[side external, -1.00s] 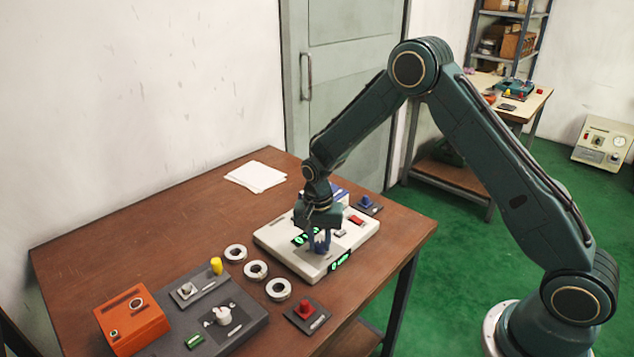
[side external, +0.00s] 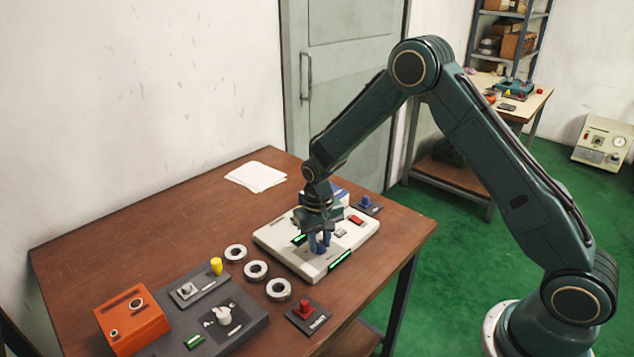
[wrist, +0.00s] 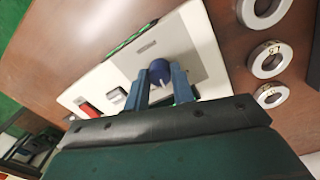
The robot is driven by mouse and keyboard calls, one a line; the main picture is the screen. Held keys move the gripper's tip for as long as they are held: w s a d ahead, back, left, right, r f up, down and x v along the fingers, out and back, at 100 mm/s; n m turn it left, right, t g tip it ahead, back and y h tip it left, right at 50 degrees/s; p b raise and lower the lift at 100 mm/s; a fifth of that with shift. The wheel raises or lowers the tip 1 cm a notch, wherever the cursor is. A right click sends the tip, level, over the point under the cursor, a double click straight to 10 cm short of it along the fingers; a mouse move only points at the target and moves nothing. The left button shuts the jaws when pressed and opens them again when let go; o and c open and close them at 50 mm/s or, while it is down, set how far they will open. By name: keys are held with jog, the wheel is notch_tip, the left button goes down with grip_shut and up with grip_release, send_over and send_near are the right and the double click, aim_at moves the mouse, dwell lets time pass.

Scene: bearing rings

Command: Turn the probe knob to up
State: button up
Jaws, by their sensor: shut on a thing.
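A white instrument box (side external: 272,238) stands on the table, and its pale top also shows in the wrist view (wrist: 205,42). A round dark-blue knob (wrist: 159,69) with a light pointer mark sits on it. I take it for the probe knob; its label is not readable. My gripper (side external: 319,246) is down over the box, with its blue fingers on either side of the knob in the wrist view (wrist: 163,80). It is shut on the knob. In the side view the fingers hide the knob.
Several metal rings, including one (side external: 279,289), lie left of the box. A grey panel (side external: 250,328) with a white knob (side external: 222,315), an orange box (side external: 132,321) and a red button (side external: 305,308) stand in front.

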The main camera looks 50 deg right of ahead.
aim_at(320, 244)
jog(key=n, duration=0.5)
jog(key=shift+n, duration=0.3)
jog(key=n, duration=0.4)
jog(key=shift+n, duration=0.4)
jog(key=o, duration=1)
jog(key=shift+r, duration=0.1)
jog(key=shift+s+a+r, duration=0.1)
jog(key=shift+r, duration=3.35)
jog(key=shift+s+a+r, duration=0.1)
jog(key=shift+r, duration=3.3)
